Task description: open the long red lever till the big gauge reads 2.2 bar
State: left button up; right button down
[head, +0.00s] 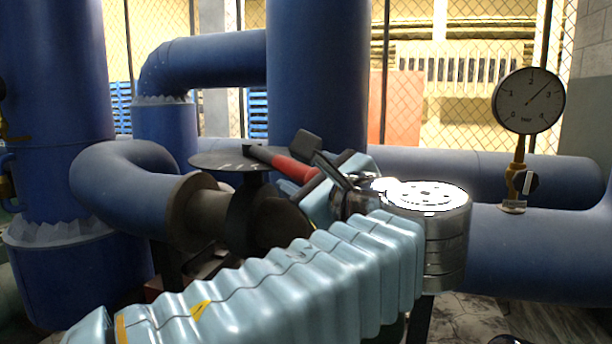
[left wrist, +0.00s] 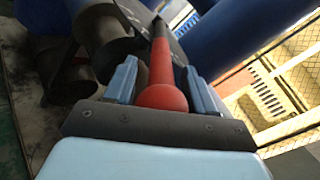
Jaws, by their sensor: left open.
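The long red lever (head: 282,164) sticks out from a dark valve with a round plate (head: 228,160) on the blue pipe. In the left wrist view the lever (left wrist: 161,72) runs between my two fingers, its rounded red end nearest the palm. My left gripper (head: 318,170) is open around the lever, and it also shows in the left wrist view (left wrist: 163,84). Whether a finger touches the lever cannot be told. The big gauge (head: 529,101) stands upright at the right. Its needle points up and right, roughly between 2 and 3. My right gripper is not seen.
A thick blue vertical pipe (head: 318,75) rises behind the lever. A blue horizontal pipe (head: 545,235) carries the gauge on a brass fitting (head: 514,192). A chain-link fence (head: 455,75) closes the back. My left arm covers the lower middle.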

pick_arm(q)
jog(key=shift+w+a, duration=0.1)
jog(key=shift+w, duration=0.1)
jog(key=shift+c, duration=0.2)
grip_shut()
